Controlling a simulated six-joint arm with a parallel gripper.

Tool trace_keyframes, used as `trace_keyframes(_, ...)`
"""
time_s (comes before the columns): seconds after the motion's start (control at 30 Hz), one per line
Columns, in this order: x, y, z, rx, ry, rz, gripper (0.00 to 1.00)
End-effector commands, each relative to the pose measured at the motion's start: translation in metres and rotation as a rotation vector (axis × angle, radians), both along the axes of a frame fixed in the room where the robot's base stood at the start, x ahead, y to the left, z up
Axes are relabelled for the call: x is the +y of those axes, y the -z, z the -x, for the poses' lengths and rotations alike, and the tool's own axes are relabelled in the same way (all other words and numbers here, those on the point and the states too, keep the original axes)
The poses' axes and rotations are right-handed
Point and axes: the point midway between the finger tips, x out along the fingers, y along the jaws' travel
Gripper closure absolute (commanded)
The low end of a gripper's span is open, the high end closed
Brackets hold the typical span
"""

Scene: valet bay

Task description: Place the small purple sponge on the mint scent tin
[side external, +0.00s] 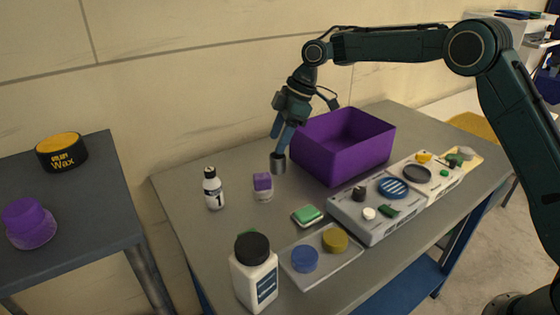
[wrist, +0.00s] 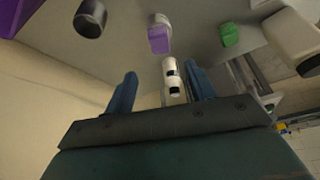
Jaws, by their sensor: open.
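The small purple sponge (side external: 262,181) is a boxy block that appears to rest on a pale round tin (side external: 263,195) on the table; I cannot read the tin's label. In the wrist view the purple block (wrist: 159,41) is above and beyond my fingers, with the pale tin (wrist: 158,19) behind it. My gripper (side external: 281,139) is open and empty, pointing down above the table, up and right of the sponge. Its two blue fingers also show in the wrist view (wrist: 162,88). I cannot tell for sure which tin is the mint one.
A dark grey cylinder (side external: 278,163) stands below my fingertips. A purple bin (side external: 345,150) is right of it. A small numbered bottle (side external: 213,188), a green block (side external: 307,213), a large white bottle (side external: 255,280) and a clear tray (side external: 340,263) stand around. Grey consoles (side external: 380,225) line the right.

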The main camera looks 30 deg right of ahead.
Motion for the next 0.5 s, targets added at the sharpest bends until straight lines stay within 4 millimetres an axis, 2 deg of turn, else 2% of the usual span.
trace_keyframes(0.27, -0.001, -0.003, 0.002, -0.001, 0.008, 0.0, 0.45)
trace_keyframes(0.5, -0.006, -0.029, 0.019, -0.004, 0.078, 0.005, 0.45)
